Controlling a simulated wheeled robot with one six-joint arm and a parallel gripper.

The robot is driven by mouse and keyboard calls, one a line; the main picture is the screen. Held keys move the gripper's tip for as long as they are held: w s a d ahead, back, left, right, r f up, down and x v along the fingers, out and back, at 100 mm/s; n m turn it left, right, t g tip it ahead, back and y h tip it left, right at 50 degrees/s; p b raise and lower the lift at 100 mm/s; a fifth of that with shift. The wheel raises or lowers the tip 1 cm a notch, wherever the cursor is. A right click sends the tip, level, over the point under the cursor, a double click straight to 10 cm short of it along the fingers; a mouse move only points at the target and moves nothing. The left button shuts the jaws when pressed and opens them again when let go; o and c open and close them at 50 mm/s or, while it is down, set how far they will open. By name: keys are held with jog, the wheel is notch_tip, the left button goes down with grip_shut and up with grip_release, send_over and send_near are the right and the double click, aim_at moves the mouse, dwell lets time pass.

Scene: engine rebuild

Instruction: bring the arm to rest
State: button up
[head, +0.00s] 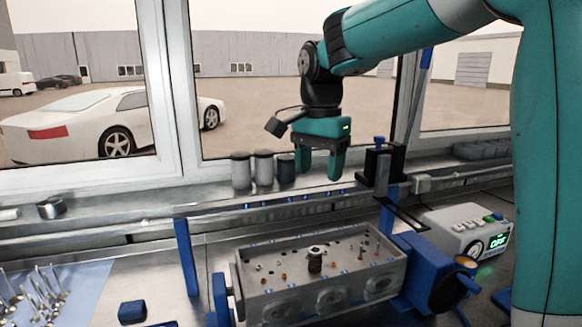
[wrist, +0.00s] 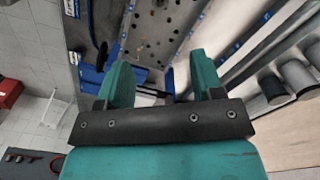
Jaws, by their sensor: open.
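My teal gripper (head: 319,166) hangs from my arm in the head view, pointing down above the bench near the window sill. Its two fingers are apart with nothing between them. In the wrist view my gripper (wrist: 160,72) also shows two spread, empty fingers. Below and in front of it in the head view is a grey engine block (head: 250,288) in a blue fixture, with small copper-coloured parts and a dark spring-like part (head: 314,261) on top.
Several grey cylinders (head: 263,168) stand on the sill left of my gripper. A black and blue stand (head: 383,163) is close on its right. A control box (head: 466,232) with a green display sits at right.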

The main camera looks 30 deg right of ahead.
jog(key=s+a+f+n+y, duration=0.1)
jog(key=s+a+f+n, duration=0.2)
jog(key=s+a+n, duration=0.2)
jog(key=s+a+f+n+y+b, duration=0.1)
jog(key=s+a+f+n, duration=0.2)
jog(key=s+a+n, duration=0.3)
jog(key=s+a+f+n+y, duration=0.2)
jog(key=s+a+n, duration=0.4)
jog(key=s+n, duration=0.3)
jog(key=shift+s+f+n+b, duration=0.35)
jog(key=shift+s+f+n, duration=0.05)
jog(key=shift+f, duration=0.5)
